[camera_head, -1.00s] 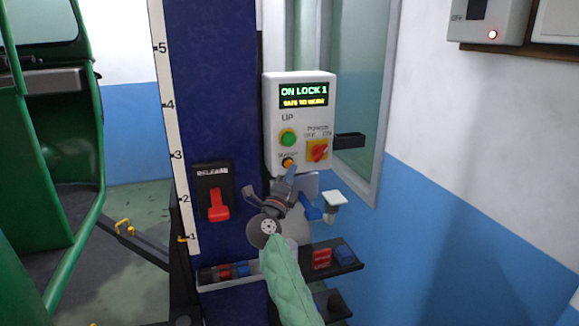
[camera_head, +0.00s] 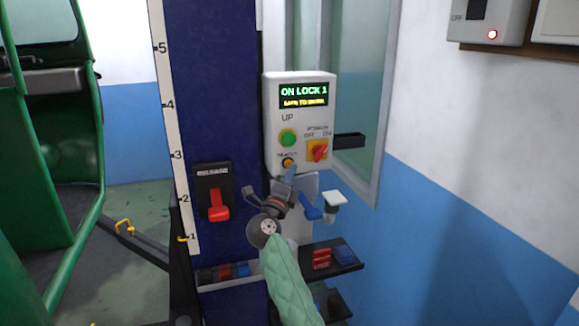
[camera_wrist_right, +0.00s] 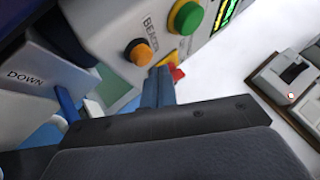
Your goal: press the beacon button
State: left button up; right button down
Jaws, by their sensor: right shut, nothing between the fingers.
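The beacon button (camera_head: 287,162) is a small orange dome low on the white control box (camera_head: 270,120). In the right wrist view the orange button (camera_wrist_right: 138,52) sits under the word BEACON. My right gripper (camera_head: 290,171) is shut and empty, its blue fingertips just below the button in the head view. In the wrist view the shut fingers (camera_wrist_right: 158,86) stand beside and below the button, with a small gap seeming to show between them. My left gripper is out of view.
A green UP button (camera_head: 288,137) and a red-on-yellow power switch (camera_head: 317,151) are close by. The display (camera_head: 304,95) reads ON LOCK 1. A red release lever (camera_head: 217,207) is on the blue post. A small shelf (camera_head: 345,268) holds red and blue items below.

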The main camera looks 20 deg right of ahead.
jog(key=shift+w, duration=0.15)
dwell(0.3)
jog(key=shift+w, duration=0.25)
jog(key=shift+w, duration=0.45)
dwell(0.8)
jog(key=shift+s+p, duration=0.8)
jog(key=shift+s, duration=0.1)
